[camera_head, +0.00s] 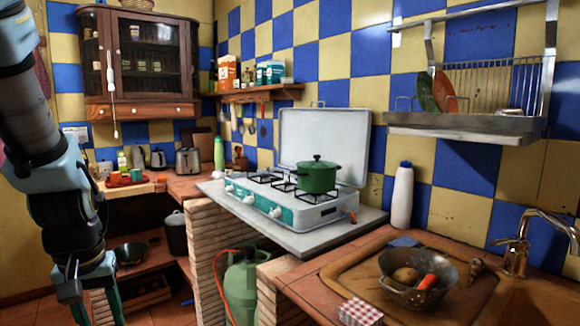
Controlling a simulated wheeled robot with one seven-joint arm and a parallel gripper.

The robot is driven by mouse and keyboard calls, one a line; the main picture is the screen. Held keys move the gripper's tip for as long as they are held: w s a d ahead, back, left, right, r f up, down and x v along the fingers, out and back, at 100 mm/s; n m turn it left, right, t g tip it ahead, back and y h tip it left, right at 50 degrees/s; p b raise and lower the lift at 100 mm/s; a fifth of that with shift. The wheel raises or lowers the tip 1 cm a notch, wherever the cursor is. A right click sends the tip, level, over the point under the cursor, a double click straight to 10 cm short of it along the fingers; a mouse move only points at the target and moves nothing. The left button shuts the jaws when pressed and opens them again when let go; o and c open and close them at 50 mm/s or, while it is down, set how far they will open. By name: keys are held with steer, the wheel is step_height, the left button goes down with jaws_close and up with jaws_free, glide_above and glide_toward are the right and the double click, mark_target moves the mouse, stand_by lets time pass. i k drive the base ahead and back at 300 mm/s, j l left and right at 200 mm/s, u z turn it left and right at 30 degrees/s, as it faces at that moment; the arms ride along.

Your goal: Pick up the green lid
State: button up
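The green lid (318,165) sits on the green pot (317,182), with a dark knob on top. The pot stands on the burner grate of the white and teal camping stove (277,205), whose white cover is raised behind it. My gripper (98,314) hangs at the lower left, pointing down, well away from the lid. Its two teal fingers appear spread apart with nothing seen between them; the tips are close to the bottom edge of the picture.
A white bottle (402,197) stands right of the stove. A colander (417,278) with food rests in the sink (352,270). Above are a dish rack (470,123) and a wooden shelf (262,92). A green gas cylinder (241,285) stands under the stove.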

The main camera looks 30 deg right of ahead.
mark_target(317, 164)
steer(key=i+j+z, duration=0.15)
steer(key=i+z, duration=0.3)
steer(key=i, duration=0.15)
steer(key=i+j+z, duration=0.3)
steer(key=i+z, duration=0.2)
steer(key=i+j+z, duration=0.45)
steer(key=i+j, duration=0.05)
steer(key=j, duration=0.05)
